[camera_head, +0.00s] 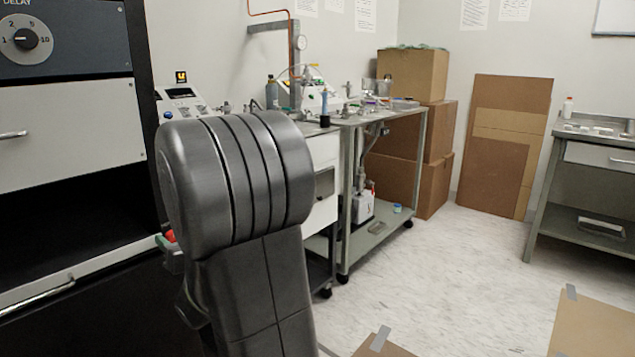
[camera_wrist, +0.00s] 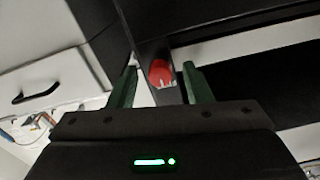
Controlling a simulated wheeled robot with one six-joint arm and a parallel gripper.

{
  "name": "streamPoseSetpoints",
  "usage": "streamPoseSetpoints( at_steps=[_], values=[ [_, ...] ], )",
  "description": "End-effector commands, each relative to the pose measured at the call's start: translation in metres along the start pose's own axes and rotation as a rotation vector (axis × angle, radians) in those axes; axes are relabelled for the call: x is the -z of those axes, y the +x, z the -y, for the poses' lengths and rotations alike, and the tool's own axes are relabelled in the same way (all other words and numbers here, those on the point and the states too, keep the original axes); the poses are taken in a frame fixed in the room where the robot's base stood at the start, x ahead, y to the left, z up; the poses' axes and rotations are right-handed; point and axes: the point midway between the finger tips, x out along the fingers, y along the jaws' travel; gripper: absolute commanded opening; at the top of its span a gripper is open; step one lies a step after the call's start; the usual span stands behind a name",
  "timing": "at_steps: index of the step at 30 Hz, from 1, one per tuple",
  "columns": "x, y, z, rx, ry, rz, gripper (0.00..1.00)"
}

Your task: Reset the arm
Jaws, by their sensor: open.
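My gripper (camera_wrist: 160,88) shows in the wrist view with its two green fingers apart and nothing held between them. A red knob or button (camera_wrist: 160,73) on a dark post lies beyond the fingers, seen in the gap between them; whether a finger touches it I cannot tell. In the head view my dark grey arm fills the centre left and hides most of the gripper. A small red spot (camera_head: 170,236) shows at the arm's left edge, beside the black cabinet.
A black rack with a dial panel (camera_head: 65,38) stands close on the left. A metal cart (camera_head: 385,118) with equipment stands behind my arm. Cardboard boxes (camera_head: 412,75) and a grey table (camera_head: 598,135) stand further back. The floor (camera_head: 465,260) at right is mostly clear, with flat cardboard (camera_head: 597,325) in front.

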Motion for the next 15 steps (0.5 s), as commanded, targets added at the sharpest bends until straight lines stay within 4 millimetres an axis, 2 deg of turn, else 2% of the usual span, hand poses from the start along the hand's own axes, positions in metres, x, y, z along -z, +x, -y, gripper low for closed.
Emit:
streamPoseSetpoints(
  at_steps=[9,15],
  values=[
    [0.0004,0.0,0.0002,0.0,-0.245,0.0,0.45],
    [0.0004,-0.0001,0.0002,0.0,-0.345,0.0,0.45]
  ],
)
